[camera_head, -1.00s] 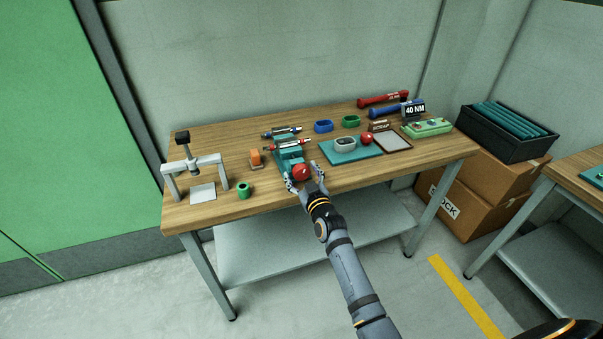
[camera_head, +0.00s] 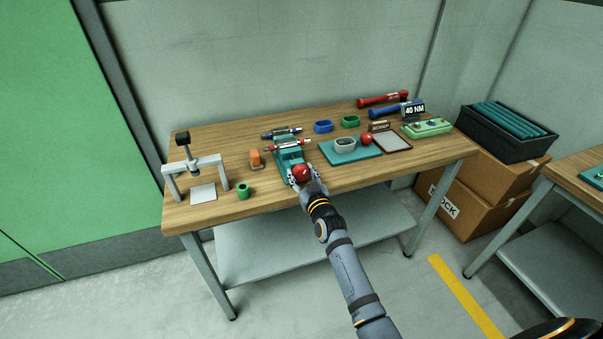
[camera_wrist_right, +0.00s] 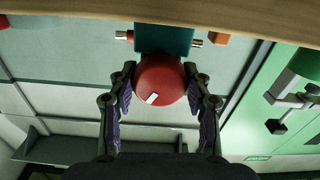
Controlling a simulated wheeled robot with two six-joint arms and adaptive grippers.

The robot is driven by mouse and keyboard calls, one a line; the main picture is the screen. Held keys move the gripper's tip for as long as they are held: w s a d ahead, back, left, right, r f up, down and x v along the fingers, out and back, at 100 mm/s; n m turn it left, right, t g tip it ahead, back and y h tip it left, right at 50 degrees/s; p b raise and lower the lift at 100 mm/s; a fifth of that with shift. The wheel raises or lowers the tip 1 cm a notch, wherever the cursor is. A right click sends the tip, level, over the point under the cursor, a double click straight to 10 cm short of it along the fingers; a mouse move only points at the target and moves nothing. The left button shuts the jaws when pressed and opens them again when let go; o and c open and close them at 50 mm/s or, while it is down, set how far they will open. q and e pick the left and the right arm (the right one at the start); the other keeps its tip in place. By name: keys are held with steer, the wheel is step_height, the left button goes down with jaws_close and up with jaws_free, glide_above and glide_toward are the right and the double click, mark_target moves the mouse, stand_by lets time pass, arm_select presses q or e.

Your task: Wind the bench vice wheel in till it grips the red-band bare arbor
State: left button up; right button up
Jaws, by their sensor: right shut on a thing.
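The teal bench vice (camera_head: 289,158) stands near the front edge of the wooden bench. Its red wheel (camera_head: 300,173) faces me and shows large in the right wrist view (camera_wrist_right: 160,80), with a white mark low on its face. The red-band arbor (camera_head: 289,145) lies across the top of the vice; I cannot tell how closely the jaws meet it. My right gripper (camera_head: 304,182) is shut on the wheel, one finger on each side, as the right wrist view (camera_wrist_right: 160,95) also shows. My left gripper is not in view.
A second arbor with blue (camera_head: 281,132) lies behind the vice. An orange block (camera_head: 255,159), a green ring (camera_head: 243,190) and a grey press (camera_head: 195,170) stand to the left. A teal mat (camera_head: 340,158) with a grey ring and red ball lies to the right.

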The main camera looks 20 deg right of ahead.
steer(key=m+p, duration=0.1)
steer(key=m, duration=0.3)
steer(key=shift+m+p, duration=0.35)
steer(key=shift+m, duration=2.15)
steer(key=o, duration=1.2)
steer(key=shift+c, duration=0.2)
steer(key=shift+s, duration=0.1)
steer(key=s, duration=1.2)
steer(key=shift+d, duration=0.2)
